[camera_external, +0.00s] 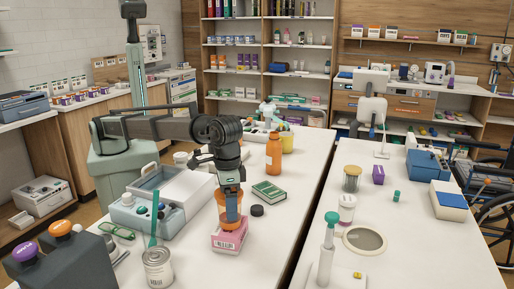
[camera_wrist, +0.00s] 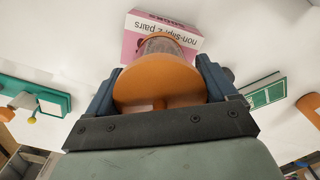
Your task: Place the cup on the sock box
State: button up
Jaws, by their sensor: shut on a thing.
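The orange cup (camera_external: 221,213) is in my gripper (camera_external: 229,205), upright as far as I can see, directly over the pink sock box (camera_external: 228,240). Its base appears at the box's top face; I cannot tell whether they touch. In the wrist view the cup (camera_wrist: 158,85) fills the space between the two dark fingers of my gripper (camera_wrist: 160,92). The sock box (camera_wrist: 190,31) shows beyond it with the print "non-slip, 2 pairs", and the cup hides part of its top.
A green box (camera_external: 269,191) and a dark round lid (camera_external: 257,210) are right of the sock box. A tall orange bottle (camera_external: 273,153) stands behind. A can (camera_external: 158,268) and a blue-grey device (camera_external: 135,214) are to the left. Bare white table lies in front and right.

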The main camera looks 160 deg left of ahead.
jog(key=o, duration=0.8)
jog(key=shift+f, duration=0.1)
jog(key=shift+o, duration=0.2)
notch_tip(320, 180, up, 12)
jog(key=shift+r, duration=0.2)
